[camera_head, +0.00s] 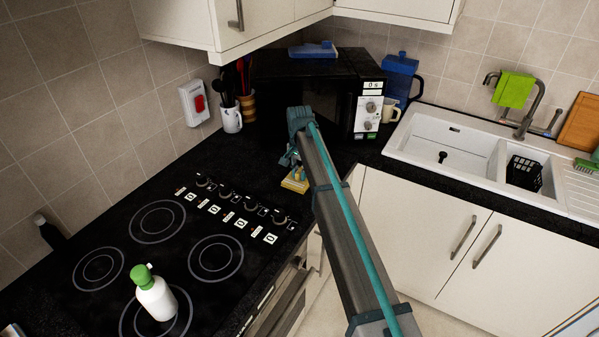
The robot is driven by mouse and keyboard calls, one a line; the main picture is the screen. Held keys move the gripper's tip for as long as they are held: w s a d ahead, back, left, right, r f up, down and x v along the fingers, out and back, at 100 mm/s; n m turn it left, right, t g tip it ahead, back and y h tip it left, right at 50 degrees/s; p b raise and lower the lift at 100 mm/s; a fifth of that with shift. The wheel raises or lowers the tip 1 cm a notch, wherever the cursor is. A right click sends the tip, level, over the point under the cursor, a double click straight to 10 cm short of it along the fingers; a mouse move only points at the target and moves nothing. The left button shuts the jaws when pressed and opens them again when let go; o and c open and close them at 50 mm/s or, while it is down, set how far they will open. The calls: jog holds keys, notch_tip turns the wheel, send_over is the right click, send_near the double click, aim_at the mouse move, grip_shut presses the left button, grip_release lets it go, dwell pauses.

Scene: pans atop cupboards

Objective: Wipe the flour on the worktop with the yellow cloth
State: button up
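My gripper (294,168) reaches down over the black worktop (262,172) in front of the microwave, near the hob's right end. The yellow cloth (294,185) is right below my fingertips, small and partly covered by them. The fingers appear to meet the cloth, but I cannot tell whether they are closed on it or whether it touches the worktop. I cannot make out the flour; my gripper and arm hide part of the worktop here.
A black microwave (372,100) stands behind my gripper, with a utensil pot (232,119) to its left. The hob (155,255) at left carries a green-capped white bottle (154,298). A white sink (445,142) is at right. Wall cupboards (240,25) hang above.

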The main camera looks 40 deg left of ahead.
jog(key=shift+r, duration=0.4)
dwell(0.4)
jog(key=shift+c, duration=0.3)
grip_shut()
jog(key=shift+w, duration=0.1)
jog(key=shift+w+a+p, duration=0.1)
jog(key=shift+w+a, duration=0.1)
jog(key=shift+w, duration=1.25)
jog(key=shift+w+a+p, duration=0.1)
jog(key=shift+w+a, duration=0.15)
jog(key=shift+w, duration=1.25)
jog(key=shift+w+a+p, duration=0.1)
jog(key=shift+w+a, duration=0.1)
jog(key=shift+w, duration=1.25)
jog(key=shift+s+d+f, duration=0.1)
jog(key=shift+s+d, duration=0.05)
jog(key=shift+s, duration=0.8)
jog(key=shift+s+d, duration=0.2)
jog(key=shift+s, duration=0.75)
jog(key=shift+s+d+f, duration=0.1)
jog(key=shift+s+d, duration=0.05)
jog(key=shift+s, duration=0.8)
jog(key=shift+s+d+r, duration=0.15)
jog(key=shift+s, duration=1.6)
